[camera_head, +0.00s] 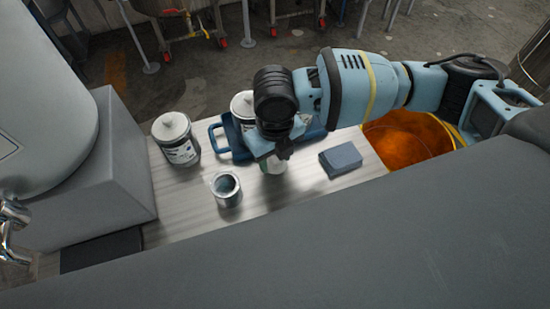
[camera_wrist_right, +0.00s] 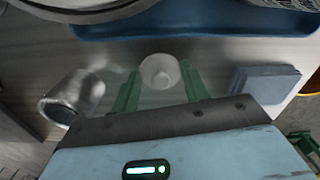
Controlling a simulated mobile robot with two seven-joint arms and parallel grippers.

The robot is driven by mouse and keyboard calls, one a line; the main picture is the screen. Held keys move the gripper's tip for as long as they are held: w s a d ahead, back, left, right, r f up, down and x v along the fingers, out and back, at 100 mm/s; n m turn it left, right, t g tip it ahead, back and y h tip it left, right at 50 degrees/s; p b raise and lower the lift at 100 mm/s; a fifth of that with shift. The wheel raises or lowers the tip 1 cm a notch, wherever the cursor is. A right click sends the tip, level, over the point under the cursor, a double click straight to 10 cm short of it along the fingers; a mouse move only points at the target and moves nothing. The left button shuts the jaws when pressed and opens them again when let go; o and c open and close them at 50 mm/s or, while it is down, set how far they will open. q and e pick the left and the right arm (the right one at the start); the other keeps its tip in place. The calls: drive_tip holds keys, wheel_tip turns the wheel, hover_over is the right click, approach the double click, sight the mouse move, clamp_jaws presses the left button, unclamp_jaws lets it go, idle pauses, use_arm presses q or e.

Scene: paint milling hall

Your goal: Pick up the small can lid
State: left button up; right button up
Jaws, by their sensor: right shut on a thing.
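My right gripper (camera_head: 273,163) is low over the bench, just in front of the blue tray. In the right wrist view its green fingers (camera_wrist_right: 160,84) are closed on a small white round piece (camera_wrist_right: 160,71), which I take to be the small can lid. Its underside and its height above the bench are hard to judge. An open, empty-looking metal can (camera_head: 227,190) stands upright to the left of the gripper; it also shows at the left of the right wrist view (camera_wrist_right: 70,98). My left gripper is not in view.
A lidded can (camera_head: 176,140) stands at the bench's left. The blue tray (camera_head: 216,139) holds another can (camera_head: 242,105), partly hidden by my arm. A grey-blue block (camera_head: 341,160) lies to the gripper's right. An orange-filled drum (camera_head: 410,140) stands beyond the bench's right end.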

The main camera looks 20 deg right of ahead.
wheel_tip(320, 180, up, 2)
drive_tip(key=shift+a+r, duration=0.15)
drive_tip(key=shift+r, duration=0.1)
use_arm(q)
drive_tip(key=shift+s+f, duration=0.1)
use_arm(e)
drive_tip(key=s+a, duration=0.3)
drive_tip(key=s, duration=0.1)
drive_tip(key=s+a, duration=0.4)
drive_tip(key=s+a+r, duration=0.1)
drive_tip(key=s+a, duration=0.2)
drive_tip(key=s, duration=0.1)
drive_tip(key=shift+a+r, duration=0.1)
drive_tip(key=shift+a, duration=0.05)
